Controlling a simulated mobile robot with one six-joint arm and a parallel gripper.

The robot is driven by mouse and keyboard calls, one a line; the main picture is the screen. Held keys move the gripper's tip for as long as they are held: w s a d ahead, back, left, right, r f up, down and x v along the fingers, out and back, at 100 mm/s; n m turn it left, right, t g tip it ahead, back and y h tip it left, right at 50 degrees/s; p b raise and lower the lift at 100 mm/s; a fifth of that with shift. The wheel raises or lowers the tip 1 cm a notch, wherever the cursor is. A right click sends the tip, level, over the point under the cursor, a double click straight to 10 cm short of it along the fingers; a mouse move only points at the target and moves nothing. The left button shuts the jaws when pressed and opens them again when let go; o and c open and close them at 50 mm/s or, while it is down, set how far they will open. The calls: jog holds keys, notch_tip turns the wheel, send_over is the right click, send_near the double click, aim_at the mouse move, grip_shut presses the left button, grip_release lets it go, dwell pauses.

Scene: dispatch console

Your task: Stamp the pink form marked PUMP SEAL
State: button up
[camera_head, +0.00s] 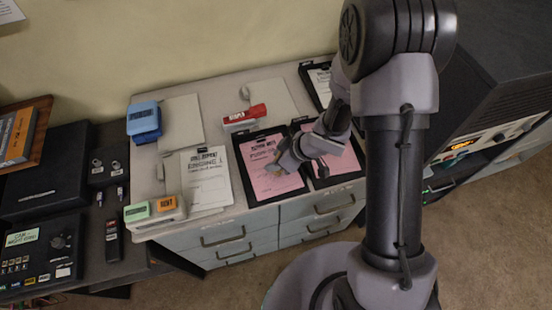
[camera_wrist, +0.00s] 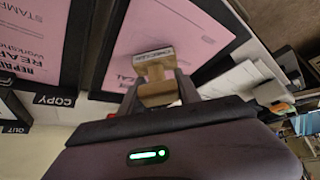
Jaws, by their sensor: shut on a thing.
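Two pink forms lie on black clipboards on the grey cabinet top: a left one (camera_head: 262,158) and a right one (camera_head: 345,162). Their print is too small to read in the head view. My gripper (camera_head: 283,160) is over the left form's right side. In the wrist view my gripper (camera_wrist: 158,92) is shut on a wooden stamp (camera_wrist: 155,64). The stamp is in front of a pink form (camera_wrist: 185,30) whose visible letters end in "AL"; the rest is hidden. I cannot tell if it touches the paper. Another pink form (camera_wrist: 32,35) shows "REPAIR" and "STAMP".
A red box (camera_head: 245,118) stands behind the clipboards. White papers (camera_head: 207,180), a blue box (camera_head: 144,121) and a holder with green and orange labels (camera_head: 155,210) are at left. A dark console (camera_head: 495,105) rises at right.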

jog(key=shift+f, duration=0.55)
dwell(1.5)
notch_tip(320, 180, up, 7)
jog(key=p, duration=0.7)
